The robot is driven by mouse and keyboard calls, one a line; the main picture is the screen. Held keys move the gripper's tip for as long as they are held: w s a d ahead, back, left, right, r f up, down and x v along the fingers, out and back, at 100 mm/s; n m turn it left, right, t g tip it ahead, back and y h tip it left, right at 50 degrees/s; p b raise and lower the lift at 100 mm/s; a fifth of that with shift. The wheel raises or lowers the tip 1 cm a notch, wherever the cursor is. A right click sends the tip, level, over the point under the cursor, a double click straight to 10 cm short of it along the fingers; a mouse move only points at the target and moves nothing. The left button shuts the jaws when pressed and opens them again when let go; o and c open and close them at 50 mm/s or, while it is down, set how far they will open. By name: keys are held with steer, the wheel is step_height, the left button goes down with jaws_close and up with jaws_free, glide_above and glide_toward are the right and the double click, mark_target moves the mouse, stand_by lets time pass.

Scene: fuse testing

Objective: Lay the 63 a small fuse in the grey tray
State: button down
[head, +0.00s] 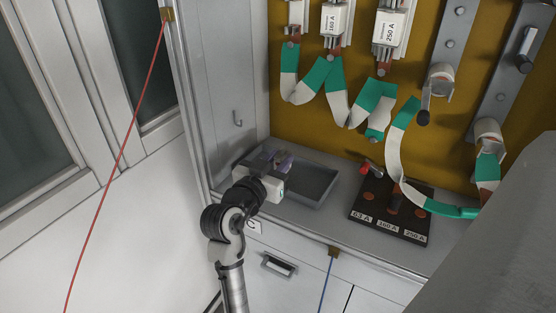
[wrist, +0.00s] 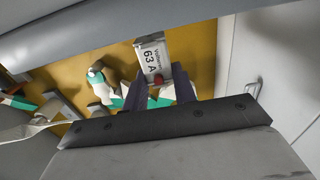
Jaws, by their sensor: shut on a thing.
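In the wrist view a small white fuse (wrist: 152,55) labelled 63 A sits between the two purple fingers of my gripper (wrist: 155,80). The jaws are shut on it. In the head view my gripper (head: 280,160) is at the left, back part of the grey tray (head: 316,183), with its body over the tray's left side. The fuse cannot be made out clearly there. The visible part of the tray is empty; its left part is hidden behind my gripper. I cannot tell how far the fuse is from the tray floor.
Right of the tray lies a black board (head: 415,222) labelled 63 A, 160 A and 250 A. Green and white straps hang above it. Fuses marked 160 A (head: 335,22) and 250 A (head: 391,30) are on the ochre panel. A grey cabinet wall (head: 225,95) stands close left of my gripper.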

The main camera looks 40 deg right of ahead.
steer(key=shift+f+b, duration=0.6)
steer(key=shift+f, duration=0.05)
steer(key=c, duration=1.1)
jaws_free()
steer(key=shift+o, duration=0.2)
steer(key=p+v, duration=0.4)
steer(key=v, duration=1)
steer(key=shift+p, duration=0.3)
steer(key=shift+d, duration=0.1)
